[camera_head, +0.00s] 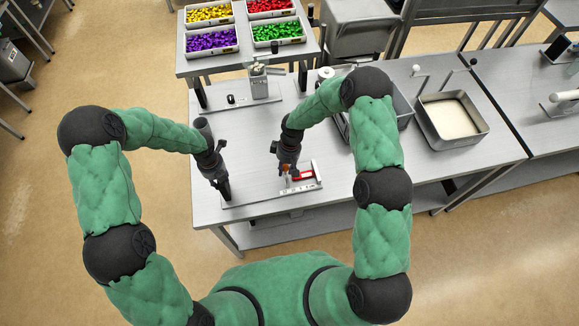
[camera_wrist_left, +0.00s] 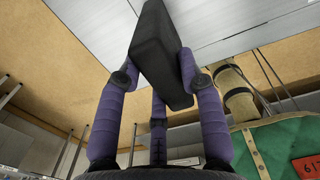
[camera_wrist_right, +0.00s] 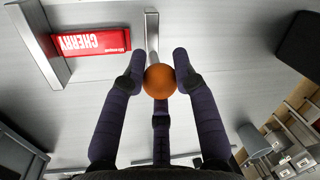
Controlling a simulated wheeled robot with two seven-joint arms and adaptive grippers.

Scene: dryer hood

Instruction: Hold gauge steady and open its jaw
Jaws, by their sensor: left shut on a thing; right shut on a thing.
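The gauge (camera_head: 262,198) is a long pale metal rule with a scale, lying near the table's front edge. My left gripper (camera_head: 222,186) is shut on its black block-shaped grip (camera_wrist_left: 160,55) at the left end; the block sits between the fingers in the left wrist view (camera_wrist_left: 160,78). My right gripper (camera_head: 286,163) is shut on the orange round knob (camera_wrist_right: 159,81) of the sliding jaw (camera_wrist_right: 152,32); its fingers flank the knob (camera_wrist_right: 158,78). A red pack marked CHERRY (camera_wrist_right: 91,42) lies between the fixed jaw (camera_wrist_right: 38,42) and the sliding jaw, with a small gap at the sliding jaw.
Trays of yellow (camera_head: 209,15), red, purple and green pieces stand on a raised shelf behind. A metal tray with pale contents (camera_head: 450,117) is at right on the table. A small black object (camera_head: 231,99) lies farther back. The table middle between my arms is mostly clear.

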